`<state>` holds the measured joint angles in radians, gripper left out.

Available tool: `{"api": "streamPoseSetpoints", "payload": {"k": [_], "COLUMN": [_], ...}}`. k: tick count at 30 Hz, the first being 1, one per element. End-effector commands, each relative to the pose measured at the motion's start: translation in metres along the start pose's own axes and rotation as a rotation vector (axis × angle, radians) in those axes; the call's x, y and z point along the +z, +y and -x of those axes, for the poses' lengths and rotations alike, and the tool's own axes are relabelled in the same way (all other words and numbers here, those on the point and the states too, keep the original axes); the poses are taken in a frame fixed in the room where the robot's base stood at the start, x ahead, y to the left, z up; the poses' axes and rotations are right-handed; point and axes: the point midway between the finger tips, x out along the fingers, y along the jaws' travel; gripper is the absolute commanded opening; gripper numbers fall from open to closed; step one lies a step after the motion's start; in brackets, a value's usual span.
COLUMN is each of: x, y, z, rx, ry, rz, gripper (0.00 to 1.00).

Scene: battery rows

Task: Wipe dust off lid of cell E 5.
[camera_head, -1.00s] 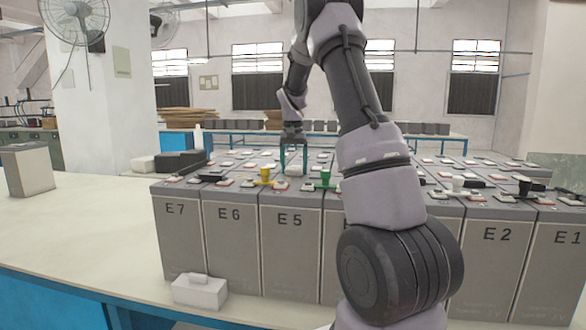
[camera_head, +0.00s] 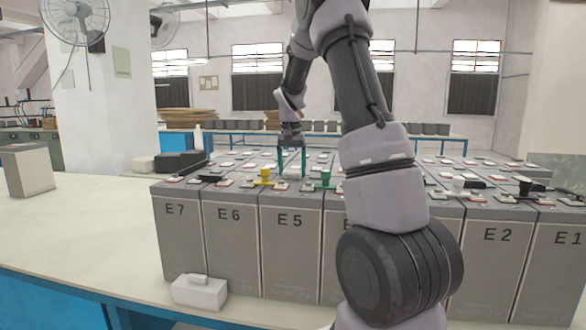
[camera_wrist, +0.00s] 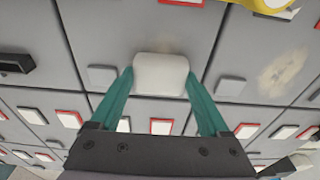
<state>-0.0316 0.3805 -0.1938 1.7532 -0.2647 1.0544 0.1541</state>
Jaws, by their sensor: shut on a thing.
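The battery cell E 5 (camera_head: 290,245) stands in the front row, with its label facing me. My gripper (camera_head: 291,174) is above the cell tops behind it; its teal fingers also show in the wrist view (camera_wrist: 161,88). They are shut on a white pad (camera_wrist: 160,74) with rounded corners. I cannot tell whether the pad touches a lid. A tan dust patch (camera_wrist: 283,72) lies on a grey lid to the right of the pad in the wrist view, apart from it. I cannot read which cell that lid belongs to.
A yellow cap (camera_head: 265,176) and a green cap (camera_head: 325,179) stand up from the front cell tops near my gripper. A black cap (camera_head: 524,187) stands further right. A white block (camera_head: 200,291) sits before E 6. The bench at left is mostly clear.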

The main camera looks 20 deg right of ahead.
Motion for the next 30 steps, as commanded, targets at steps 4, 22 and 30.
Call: {"api": "streamPoseSetpoints", "payload": {"k": [4,22,30], "x": [0.014,0.053,0.060], "y": [-0.001,0.000,0.000], "z": [0.001,0.005,0.005], "rx": [-0.001,0.001,0.002], "ry": [0.000,-0.004,-0.007], "rz": [0.002,0.002,0.000], "gripper": [0.00,0.00,0.00]}}
